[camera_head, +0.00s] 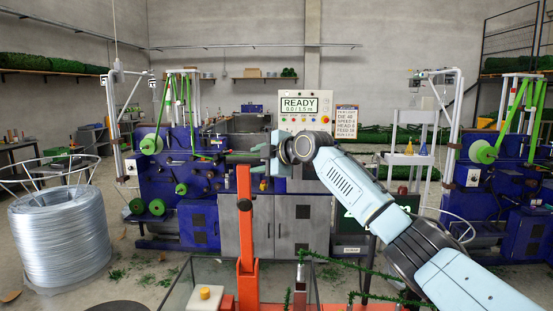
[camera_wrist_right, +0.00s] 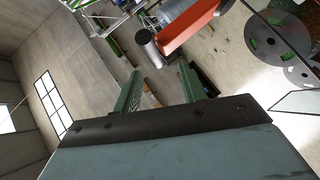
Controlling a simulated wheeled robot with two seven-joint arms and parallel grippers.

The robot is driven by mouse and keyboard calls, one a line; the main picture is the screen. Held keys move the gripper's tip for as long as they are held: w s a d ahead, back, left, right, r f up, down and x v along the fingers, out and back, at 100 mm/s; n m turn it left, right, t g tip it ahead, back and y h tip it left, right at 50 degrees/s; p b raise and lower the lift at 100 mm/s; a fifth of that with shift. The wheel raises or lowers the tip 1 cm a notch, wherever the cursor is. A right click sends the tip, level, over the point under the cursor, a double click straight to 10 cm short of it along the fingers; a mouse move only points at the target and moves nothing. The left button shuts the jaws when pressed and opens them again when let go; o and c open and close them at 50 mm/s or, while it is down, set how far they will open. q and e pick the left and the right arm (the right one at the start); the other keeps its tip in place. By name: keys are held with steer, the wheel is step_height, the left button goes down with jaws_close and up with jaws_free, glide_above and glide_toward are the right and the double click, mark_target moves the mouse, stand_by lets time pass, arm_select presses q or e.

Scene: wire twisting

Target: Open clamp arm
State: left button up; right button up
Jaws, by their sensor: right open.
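The clamp arm (camera_head: 245,220) is an orange bar standing upright at the front of the head view. Its lower end meets orange parts near the bottom edge. My right gripper (camera_head: 264,157) is beside the top of the bar in the head view. In the wrist view its two green fingers (camera_wrist_right: 160,68) are apart, with the handle just beyond their tips and nothing held. Whether anything touches cannot be told. My left gripper is not in view.
A yellow button on a pale box (camera_head: 205,293) is at the lower left of the bar. Green twisted strands (camera_head: 365,268) run at the lower right. Blue machines (camera_head: 195,215), a grey cabinet (camera_head: 300,222) and a large wire coil (camera_head: 60,240) stand behind.

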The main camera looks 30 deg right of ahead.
steer(key=b+v, duration=0.1)
steer(key=v, duration=0.6)
steer(key=shift+s+r+b, duration=0.25)
steer(key=shift+s+b, duration=0.1)
